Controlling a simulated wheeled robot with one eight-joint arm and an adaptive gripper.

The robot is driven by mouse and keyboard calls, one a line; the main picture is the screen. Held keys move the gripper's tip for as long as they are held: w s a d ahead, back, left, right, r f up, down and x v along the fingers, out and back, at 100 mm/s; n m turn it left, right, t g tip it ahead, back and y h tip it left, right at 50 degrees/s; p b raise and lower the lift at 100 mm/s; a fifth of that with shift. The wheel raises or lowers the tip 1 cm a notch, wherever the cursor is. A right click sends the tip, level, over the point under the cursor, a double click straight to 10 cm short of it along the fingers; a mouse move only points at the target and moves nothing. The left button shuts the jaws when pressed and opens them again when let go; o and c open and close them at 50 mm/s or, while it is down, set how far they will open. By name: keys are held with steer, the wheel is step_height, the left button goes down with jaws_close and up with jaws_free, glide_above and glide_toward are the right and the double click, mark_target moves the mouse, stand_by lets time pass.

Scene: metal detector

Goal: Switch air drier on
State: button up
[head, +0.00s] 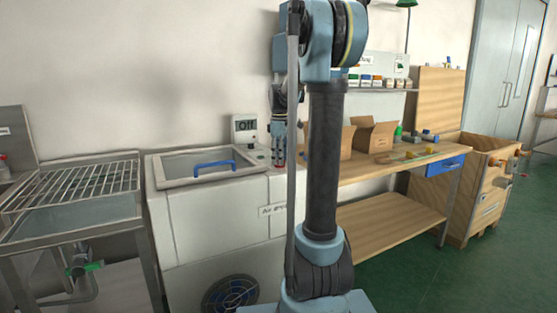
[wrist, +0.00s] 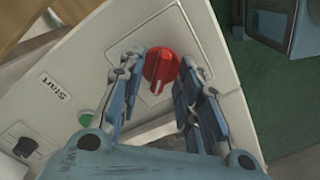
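The air drier (head: 215,215) is a white box with a blue-handled lid (head: 214,167) and a label on its front. A small panel on its back right (head: 244,128) reads "Off". In the wrist view, a red rotary knob (wrist: 161,70) sits on a pale square plate on the drier's top. My gripper (wrist: 160,80) points down over the knob, its two fingers open on either side of it. I cannot tell whether they touch it. In the head view my gripper (head: 279,160) is above the drier's right end; the knob is hidden there.
In the wrist view, a green button (wrist: 86,119) beside the "Start" label and a black knob (wrist: 26,147) lie left of the red knob. A wooden workbench (head: 385,205) with cardboard boxes stands right of the drier. A metal rack (head: 75,185) stands to its left.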

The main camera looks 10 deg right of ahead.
steer(key=shift+f, duration=0.1)
jaws_close()
steer(key=shift+a, duration=0.1)
steer(key=shift+m, duration=0.3)
steer(key=m, duration=1.2)
steer(key=shift+m, duration=0.3)
steer(key=m, duration=0.4)
steer(key=shift+m, duration=0.3)
